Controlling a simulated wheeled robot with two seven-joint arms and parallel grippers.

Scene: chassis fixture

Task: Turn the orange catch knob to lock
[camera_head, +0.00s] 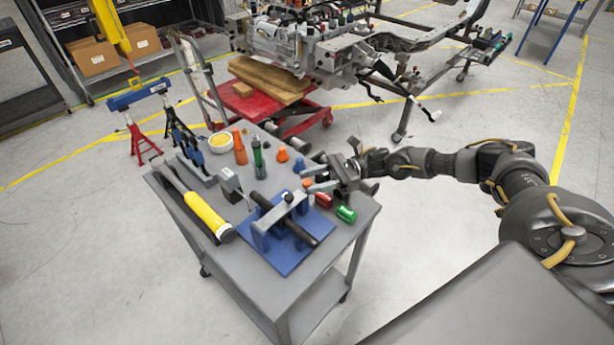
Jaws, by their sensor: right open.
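Several orange pieces stand on the grey cart, and I cannot tell for certain which one is the catch knob. A blue fixture (283,254) with a grey bridge and a black bar sits in front of the gripper. My left gripper is out of view.
A green bottle-like piece (258,158), a red cylinder (323,201) and a green cylinder (346,215) stand or lie near the gripper. A yellow-handled tool (205,213) lies along the cart's left side. A vehicle chassis (300,45) stands behind. Open floor lies right of the cart.

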